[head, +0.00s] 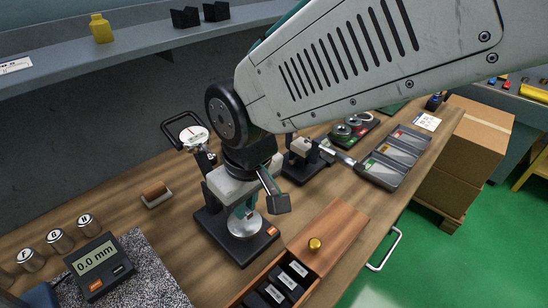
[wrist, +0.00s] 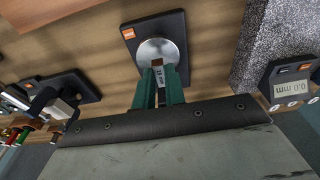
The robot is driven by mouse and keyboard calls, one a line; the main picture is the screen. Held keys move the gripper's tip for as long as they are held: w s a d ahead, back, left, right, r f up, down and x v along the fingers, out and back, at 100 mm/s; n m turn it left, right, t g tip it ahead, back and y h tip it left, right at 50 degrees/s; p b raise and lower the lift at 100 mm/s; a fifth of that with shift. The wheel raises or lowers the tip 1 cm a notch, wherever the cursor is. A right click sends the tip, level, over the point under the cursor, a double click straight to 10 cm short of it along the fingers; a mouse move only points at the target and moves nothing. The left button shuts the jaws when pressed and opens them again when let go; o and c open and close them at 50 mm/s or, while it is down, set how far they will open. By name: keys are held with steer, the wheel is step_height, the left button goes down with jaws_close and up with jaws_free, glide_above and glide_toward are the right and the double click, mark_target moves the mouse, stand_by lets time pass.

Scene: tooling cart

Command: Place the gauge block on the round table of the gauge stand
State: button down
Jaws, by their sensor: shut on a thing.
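The gauge stand has a dark base (head: 262,243) with an orange label and a silver round table (head: 246,228), at the middle of the bench. In the wrist view, the round table (wrist: 157,47) and dark base (wrist: 176,28) are just beyond my fingertips. My gripper (wrist: 159,78) has green fingers shut on a small metal gauge block (wrist: 158,74) with dark marks. The block overlaps the table's near part in that view; I cannot tell whether it touches. In the head view my gripper (head: 242,212) is over the round table, and the block is hardly visible.
An open wooden case (head: 338,228) with labelled blocks and a brass knob lies in front. A dial gauge (head: 193,136) rises behind my gripper. A second stand (head: 304,168) stands right. A digital readout (head: 102,268), granite plate (head: 150,275) and marked cylinders (head: 60,241) are left.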

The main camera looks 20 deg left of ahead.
steer(key=shift+w+a, duration=0.4)
steer(key=shift+f, duration=1.85)
steer(key=shift+f, duration=0.1)
steer(key=c, duration=1.5)
jaws_free()
steer(key=shift+o, duration=0.2)
step_height(320, 180, up, 12)
steer(key=d, duration=0.1)
steer(key=shift+s+d, duration=0.3)
steer(key=shift+s, duration=0.05)
